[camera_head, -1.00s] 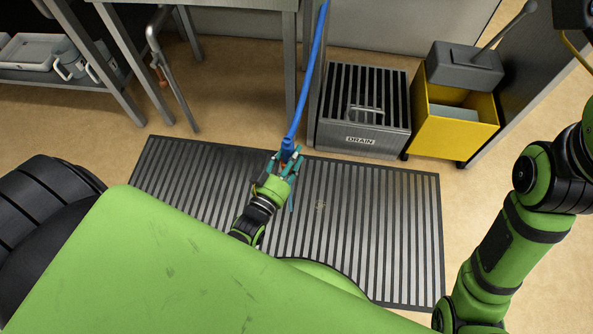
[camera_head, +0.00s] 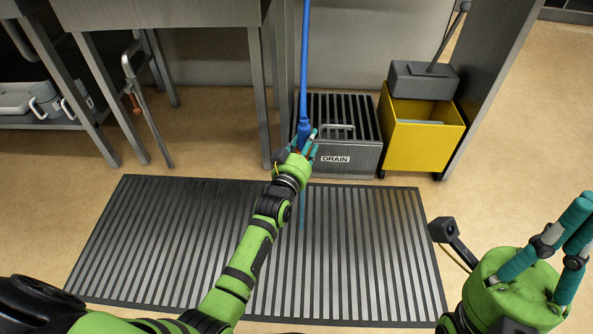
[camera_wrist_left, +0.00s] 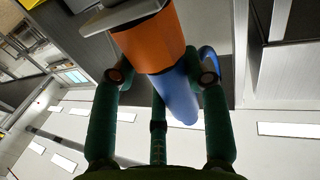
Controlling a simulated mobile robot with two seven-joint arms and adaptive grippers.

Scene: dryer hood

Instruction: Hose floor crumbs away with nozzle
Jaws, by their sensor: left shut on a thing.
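My left gripper (camera_head: 304,145) is shut on the nozzle at the end of a blue hose (camera_head: 304,65), above the back edge of the slatted floor mat. In the left wrist view the nozzle shows as an orange body (camera_wrist_left: 150,42) with a blue part (camera_wrist_left: 177,95) between teal fingers (camera_wrist_left: 158,100). A faint blue streak (camera_head: 302,212) shows below the gripper over the mat; I cannot tell for sure that it is water. I cannot make out crumbs on the floor now. My right gripper (camera_head: 582,222) is at the lower right, fingers apart, holding nothing visible.
The grey slatted mat (camera_head: 345,255) covers the floor in front of me. A grey box marked DRAIN (camera_head: 345,160) stands behind it, beside a yellow bin cart (camera_head: 420,135). Metal table legs (camera_head: 95,85) stand at the left. Tan floor (camera_head: 515,140) is clear at the right.

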